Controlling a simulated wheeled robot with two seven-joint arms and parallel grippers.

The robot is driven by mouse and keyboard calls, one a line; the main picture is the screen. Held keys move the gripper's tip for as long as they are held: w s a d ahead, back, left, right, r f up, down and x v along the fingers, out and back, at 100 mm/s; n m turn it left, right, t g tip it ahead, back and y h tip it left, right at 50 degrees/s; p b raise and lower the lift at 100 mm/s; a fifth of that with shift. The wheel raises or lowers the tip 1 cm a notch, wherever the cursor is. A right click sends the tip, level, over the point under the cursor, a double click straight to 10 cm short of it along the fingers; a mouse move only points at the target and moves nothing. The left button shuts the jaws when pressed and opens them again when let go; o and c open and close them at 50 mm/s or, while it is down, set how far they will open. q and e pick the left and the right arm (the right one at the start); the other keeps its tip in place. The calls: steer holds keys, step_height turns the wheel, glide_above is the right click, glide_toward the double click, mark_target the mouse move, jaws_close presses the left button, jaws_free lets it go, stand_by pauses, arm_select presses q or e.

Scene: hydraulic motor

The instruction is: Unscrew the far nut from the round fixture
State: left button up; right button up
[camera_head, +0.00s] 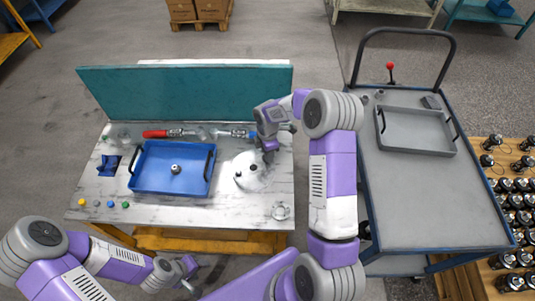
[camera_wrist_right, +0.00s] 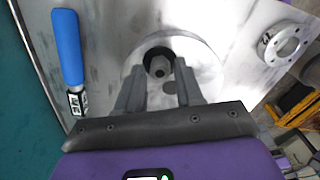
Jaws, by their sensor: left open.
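The round fixture (camera_head: 249,182) is a pale disc on the right part of the marbled table, with small dark parts on top. In the right wrist view the fixture (camera_wrist_right: 207,72) lies just beyond my right fingertips, and a dark nut (camera_wrist_right: 158,54) around a grey stud sits between and ahead of them. My right gripper (camera_wrist_right: 160,84) has its fingers apart, with gaps to the stud. In the head view my right gripper (camera_head: 269,156) is at the fixture's far right side and hides part of it. My left gripper (camera_head: 193,275) is open and empty in front of the table.
A blue tray (camera_head: 140,182) holds a small metal part (camera_head: 175,169). A red-handled tool (camera_head: 156,134) and a blue-handled tool (camera_wrist_right: 68,45) lie behind. A teal panel (camera_head: 190,93) closes the back; a grey cart (camera_head: 430,200) stands right.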

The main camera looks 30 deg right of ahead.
steer(key=m, duration=0.3)
steer(key=shift+m+b, duration=0.35)
steer(key=shift+m, duration=0.05)
steer(key=shift+c, duration=0.4)
jaws_close()
steer(key=n+p, duration=0.1)
steer(key=n, duration=0.3)
steer(key=shift+r, duration=0.15)
steer(key=shift+r+p, duration=1.55)
steer(key=shift+r, duration=0.35)
